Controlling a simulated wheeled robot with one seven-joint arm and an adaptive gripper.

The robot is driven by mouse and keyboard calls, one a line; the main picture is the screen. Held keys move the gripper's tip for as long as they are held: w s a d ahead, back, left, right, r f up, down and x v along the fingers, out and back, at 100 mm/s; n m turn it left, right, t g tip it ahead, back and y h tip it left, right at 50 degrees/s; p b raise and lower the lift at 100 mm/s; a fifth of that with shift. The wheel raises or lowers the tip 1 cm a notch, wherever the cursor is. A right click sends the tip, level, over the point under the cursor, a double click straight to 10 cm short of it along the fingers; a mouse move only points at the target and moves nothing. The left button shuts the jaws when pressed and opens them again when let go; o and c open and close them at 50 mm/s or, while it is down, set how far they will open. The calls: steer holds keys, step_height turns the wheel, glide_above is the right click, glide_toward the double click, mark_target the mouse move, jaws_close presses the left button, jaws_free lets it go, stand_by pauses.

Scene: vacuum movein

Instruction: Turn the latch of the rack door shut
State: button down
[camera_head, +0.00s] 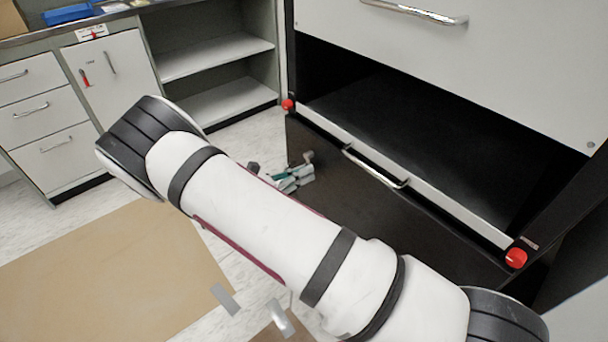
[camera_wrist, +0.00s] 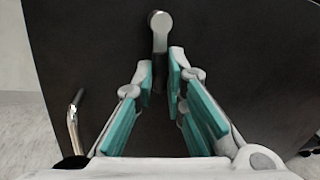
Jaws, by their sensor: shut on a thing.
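The rack door is a dark, nearly black panel (camera_head: 400,222) below the open bay in the head view; the dark panel (camera_wrist: 230,50) also fills much of the wrist view. Its latch (camera_wrist: 160,22) is a small grey lever with a round pivot at the top. The lever hangs down from the pivot, close to upright in the wrist view. My gripper (camera_wrist: 161,70) has teal pads and its fingertips are closed around the lever's lower end. In the head view my gripper (camera_head: 290,178) is small and partly hidden by my white arm, so the latch angle is unclear there.
A chrome handle (camera_head: 375,166) is on the light strip above the door. Red knobs (camera_head: 516,257) sit at the strip's ends. A white panel (camera_head: 480,60) is above the open bay. Cabinets (camera_head: 110,80) stand at left, and a brown mat (camera_head: 100,270) lies on the floor.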

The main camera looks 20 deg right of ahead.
steer(key=shift+w+a+m, duration=0.2)
steer(key=shift+w+m, duration=0.2)
steer(key=shift+m, duration=0.6)
steer(key=c, duration=1.6)
jaws_free()
steer(key=shift+c, duration=0.2)
steer(key=v, duration=1.2)
steer(key=shift+r, duration=0.2)
